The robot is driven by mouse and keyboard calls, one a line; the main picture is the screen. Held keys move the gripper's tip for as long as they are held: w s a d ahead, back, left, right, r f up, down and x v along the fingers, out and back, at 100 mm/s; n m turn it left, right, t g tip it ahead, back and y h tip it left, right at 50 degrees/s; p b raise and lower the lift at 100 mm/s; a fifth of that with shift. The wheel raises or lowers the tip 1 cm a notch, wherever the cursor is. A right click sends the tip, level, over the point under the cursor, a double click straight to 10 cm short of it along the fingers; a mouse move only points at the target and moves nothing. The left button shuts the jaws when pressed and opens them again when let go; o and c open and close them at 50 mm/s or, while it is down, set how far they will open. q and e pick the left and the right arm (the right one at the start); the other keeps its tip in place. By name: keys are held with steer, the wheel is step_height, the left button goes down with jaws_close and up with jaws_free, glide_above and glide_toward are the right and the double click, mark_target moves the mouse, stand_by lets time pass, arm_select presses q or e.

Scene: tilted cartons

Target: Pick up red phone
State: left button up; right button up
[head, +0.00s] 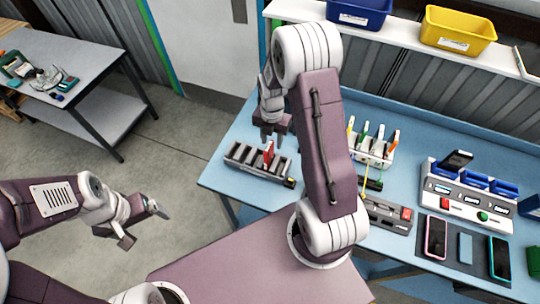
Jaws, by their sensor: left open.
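A narrow red phone (268,153) stands upright in a dark grey slotted rack (240,161) on the blue table. My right gripper (272,137) points down just above the rack, its fingertips close to the red phone's top edge. Whether its fingers touch the phone is too small to tell. My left gripper (145,226) is open and empty, out over the floor at the left, far from the rack. A second phone with a pink-red rim (436,238) lies flat on a dark mat at the right.
A phone with a cyan rim (499,258) lies on another mat. A white dock with blue slots (465,203) stands behind the mats. A white holder with coloured tools (378,148) stands behind my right arm. Blue (358,12) and yellow (458,30) bins sit on the shelf.

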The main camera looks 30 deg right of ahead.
mark_target(269, 152)
steer(key=f, duration=0.1)
steer(key=w+f, duration=0.1)
steer(key=a+f+p, duration=0.1)
steer(key=shift+w+f, duration=0.15)
steer(key=f, duration=0.1)
steer(key=f+p, duration=0.1)
steer(key=f, duration=0.1)
steer(key=f+p, duration=0.1)
steer(key=shift+s+d+f, duration=0.15)
steer(key=shift+s+f, duration=0.1)
steer(key=shift+s, duration=0.1)
steer(key=shift+w+f, duration=0.1)
steer(key=shift+f, duration=0.2)
steer(key=shift+w, duration=0.2)
steer(key=shift+s, duration=0.15)
jaws_close()
arm_select(q)
steer(key=r, duration=0.3)
steer(key=shift+w+a+r, duration=0.3)
steer(key=shift+w, duration=0.1)
